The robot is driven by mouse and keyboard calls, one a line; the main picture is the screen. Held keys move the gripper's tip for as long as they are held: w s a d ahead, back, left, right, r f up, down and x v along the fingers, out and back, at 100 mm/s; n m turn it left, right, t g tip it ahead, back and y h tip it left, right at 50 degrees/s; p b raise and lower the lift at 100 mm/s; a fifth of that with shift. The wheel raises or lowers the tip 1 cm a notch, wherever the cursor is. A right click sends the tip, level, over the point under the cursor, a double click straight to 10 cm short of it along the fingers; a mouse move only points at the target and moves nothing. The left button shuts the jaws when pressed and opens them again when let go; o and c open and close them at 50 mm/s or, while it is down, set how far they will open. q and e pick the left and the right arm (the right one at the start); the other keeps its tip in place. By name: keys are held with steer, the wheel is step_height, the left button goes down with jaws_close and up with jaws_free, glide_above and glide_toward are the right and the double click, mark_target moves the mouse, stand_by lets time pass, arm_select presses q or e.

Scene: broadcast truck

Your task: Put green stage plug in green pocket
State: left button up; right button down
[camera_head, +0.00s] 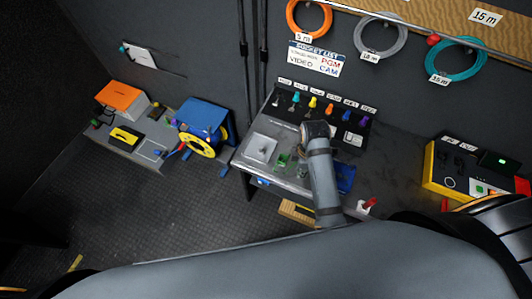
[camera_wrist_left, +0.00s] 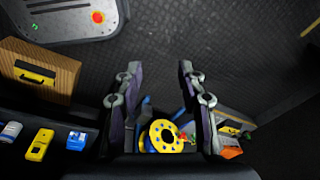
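A row of coloured plugs stands in a dark panel at the back of the desk, under white labels too small to read. The greenish-teal plug (camera_head: 295,99) is second from the left. A small green piece (camera_head: 283,160) lies at the desk's front; I cannot tell whether it is the green pocket. One of my arms stands over the desk, its end near the plug row; its fingers are hidden. In the left wrist view my left gripper (camera_wrist_left: 158,85) is open and empty, with dark floor beyond its fingers. My right gripper's fingers cannot be made out.
A yellow reel (camera_head: 195,145) with a blue box (camera_head: 203,117) and an orange box (camera_head: 121,97) stand on the left bench. A yellow-and-black box (camera_head: 465,170) is at the right. Cable coils hang on the wall. A wooden box (camera_wrist_left: 35,78) shows in the left wrist view.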

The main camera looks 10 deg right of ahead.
arm_select(q)
steer(key=s+d, duration=0.3)
arm_select(e)
steer(key=w+f, duration=0.3)
steer(key=w, duration=0.1)
steer(key=w+a+f+b, duration=0.1)
steer(key=w+f, duration=0.2)
steer(key=w, duration=0.1)
steer(key=w+a+f, duration=0.1)
steer(key=w+f, duration=0.2)
steer(key=w, duration=0.1)
steer(key=shift+w+f, duration=0.4)
step_height(320, 180, down, 4)
steer(key=b, duration=0.4)
steer(key=shift+w+a+r, duration=0.1)
steer(key=shift+r, duration=0.25)
arm_select(q)
steer(key=f, duration=0.1)
steer(key=w+f, duration=0.1)
steer(key=f, duration=0.1)
steer(key=a+f, duration=0.1)
steer(key=shift+w+f, duration=0.3)
steer(key=shift+f, duration=0.1)
arm_select(e)
steer(key=shift+f, duration=0.1)
